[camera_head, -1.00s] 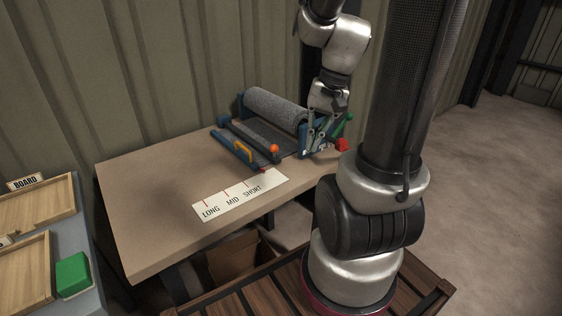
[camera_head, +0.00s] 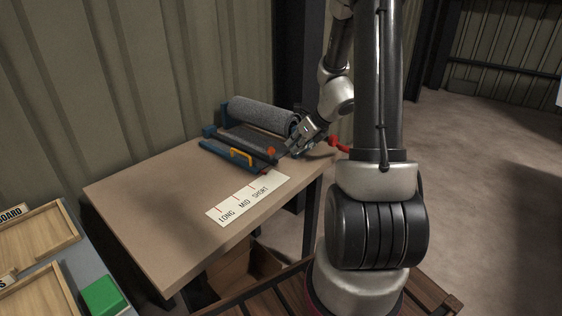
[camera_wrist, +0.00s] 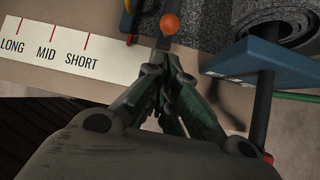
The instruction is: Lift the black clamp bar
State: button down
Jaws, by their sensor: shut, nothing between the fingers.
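The black clamp bar (camera_head: 243,141) lies low across the blue-framed roll stand (camera_head: 208,131), in front of the grey roll. Its orange knob (camera_head: 271,151) is at the right end. In the wrist view the knob (camera_wrist: 169,23) sits just beyond my fingertips, with part of a dark bar next to it. My gripper (camera_head: 288,150) is to the right of the knob, tilted down toward it. In the wrist view my gripper (camera_wrist: 165,66) has its fingers together with nothing between them. I cannot tell whether the tips touch the bar.
A yellow handle (camera_head: 240,156) is on the front blue rail. A LONG/MID/SHORT label (camera_head: 247,198) lies on the table (camera_head: 150,205), whose left part is clear. A red knob (camera_head: 334,141) sticks out on the right.

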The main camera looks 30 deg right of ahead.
jog(key=shift+m, duration=0.4)
jog(key=x, duration=1)
jog(key=shift+r, duration=0.1)
jog(key=w+a+r, duration=0.1)
jog(key=w+r, duration=0.2)
jog(key=r, duration=0.5)
jog(key=w+a+r, duration=0.1)
jog(key=w+r, duration=0.2)
jog(key=r, duration=0.6)
jog(key=w+a+r, duration=0.1)
jog(key=w+r, duration=0.3)
jog(key=r, duration=0.4)
jog(key=shift+a+r, duration=0.2)
jog(key=shift+a, duration=0.1)
notch_tip(320, 180, up, 9)
send_over(275, 163)
jog(key=w, duration=0.2)
jog(key=shift+s+d+r, duration=0.15)
jog(key=shift+s+r, duration=0.05)
jog(key=shift+r, duration=0.05)
